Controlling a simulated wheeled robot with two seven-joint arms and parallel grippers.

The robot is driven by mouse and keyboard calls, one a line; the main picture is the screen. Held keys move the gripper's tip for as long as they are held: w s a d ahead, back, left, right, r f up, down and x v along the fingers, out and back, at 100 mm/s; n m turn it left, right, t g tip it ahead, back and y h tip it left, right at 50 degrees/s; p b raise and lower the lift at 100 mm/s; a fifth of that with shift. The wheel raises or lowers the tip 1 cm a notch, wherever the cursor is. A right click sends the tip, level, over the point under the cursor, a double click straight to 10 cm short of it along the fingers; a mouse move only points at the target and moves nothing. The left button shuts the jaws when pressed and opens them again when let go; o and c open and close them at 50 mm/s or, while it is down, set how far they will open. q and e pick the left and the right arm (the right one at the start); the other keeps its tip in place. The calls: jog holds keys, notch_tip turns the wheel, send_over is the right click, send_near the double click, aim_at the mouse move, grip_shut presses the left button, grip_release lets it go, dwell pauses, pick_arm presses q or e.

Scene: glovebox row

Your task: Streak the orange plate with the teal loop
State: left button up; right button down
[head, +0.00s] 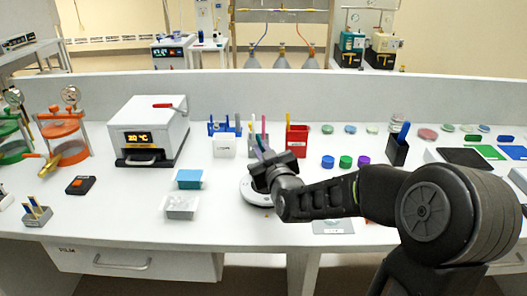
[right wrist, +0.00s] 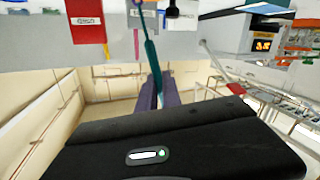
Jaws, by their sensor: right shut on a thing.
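My right gripper (head: 265,152) is over the bench, above a round white device (head: 250,190) and in front of the holders. In the right wrist view its fingers (right wrist: 160,94) are shut on the teal loop (right wrist: 152,58), whose handle stands out from between the fingertips. The loop's thin end lies toward the bench area in that view. I cannot pick out the orange plate for certain; my right arm and gripper hide part of the bench. My left gripper is not in view.
A red holder (head: 297,141) and a white holder (head: 224,146) stand close to the gripper. Blue, green and purple caps (head: 345,161) lie right of it. Several dishes (head: 427,134) line the back. A heater box (head: 150,130) stands left.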

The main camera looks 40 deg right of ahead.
jog(key=shift+w+a+b, duration=0.6)
jog(key=shift+w+a, duration=0.25)
jog(key=shift+a, duration=0.2)
dwell(1.5)
jog(key=shift+w+d+b, duration=0.25)
jog(key=shift+w+b, duration=0.05)
dwell(0.5)
jog(key=shift+s+d+b, duration=0.45)
jog(key=shift+d+b, duration=0.2)
jog(key=shift+b, duration=0.25)
jog(key=shift+s+d+b, duration=0.45)
jog(key=shift+d+b, duration=0.2)
jog(key=shift+b, duration=0.25)
dwell(1.5)
dwell(0.3)
jog(key=shift+r+p, duration=1.95)
jog(key=shift+r, duration=1.05)
